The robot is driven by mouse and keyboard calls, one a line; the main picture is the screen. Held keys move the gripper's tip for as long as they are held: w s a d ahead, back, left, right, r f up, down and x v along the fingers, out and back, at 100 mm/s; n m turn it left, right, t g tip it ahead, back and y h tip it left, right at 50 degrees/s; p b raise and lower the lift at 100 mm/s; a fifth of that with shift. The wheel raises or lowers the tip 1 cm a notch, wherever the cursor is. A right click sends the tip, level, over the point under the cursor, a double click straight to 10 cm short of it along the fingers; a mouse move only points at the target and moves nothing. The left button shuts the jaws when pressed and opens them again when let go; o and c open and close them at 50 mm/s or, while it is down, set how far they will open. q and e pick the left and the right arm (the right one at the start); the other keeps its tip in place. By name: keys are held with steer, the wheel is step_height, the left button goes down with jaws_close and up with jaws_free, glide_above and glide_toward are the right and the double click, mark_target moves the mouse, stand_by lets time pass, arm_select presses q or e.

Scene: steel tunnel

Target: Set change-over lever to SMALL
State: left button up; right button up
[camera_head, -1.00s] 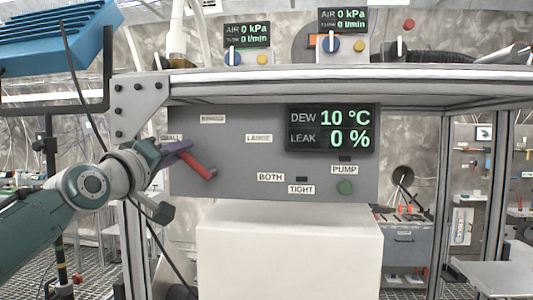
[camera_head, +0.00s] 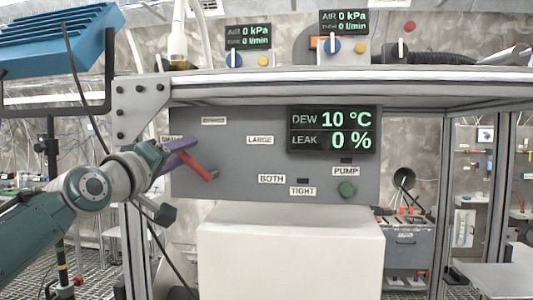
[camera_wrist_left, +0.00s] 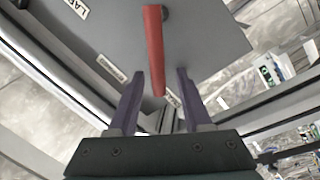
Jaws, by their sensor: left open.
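The red change-over lever (camera_head: 199,168) sits on the grey panel (camera_head: 235,165), slanting from its pivot at lower right up to the left, towards the SMALL label (camera_head: 172,139). My left gripper (camera_head: 178,152) partly covers that label and the lever's free end. In the left wrist view the red lever (camera_wrist_left: 154,50) runs down from its dark pivot, its free end between the two purple fingers (camera_wrist_left: 158,90). The fingers are open, with a gap on each side of the lever. A label shows just beyond the lever's end. My right gripper is in neither view.
The panel also bears the labels LARGE (camera_head: 260,140), BOTH (camera_head: 271,179) and TIGHT (camera_head: 303,191), a display (camera_head: 332,129) and a green PUMP button (camera_head: 347,189). A white box (camera_head: 290,255) stands below. A frame post (camera_head: 134,250) and a blue tray (camera_head: 60,40) are at left.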

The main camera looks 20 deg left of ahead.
arm_select(q)
steer(key=shift+s, duration=0.1)
steer(key=s+d+f+b, duration=0.1)
steer(key=s+b, duration=0.1)
steer(key=s, duration=0.7)
steer(key=shift+s+f, duration=0.25)
steer(key=shift+s, duration=0.05)
steer(key=shift+d+f, duration=0.1)
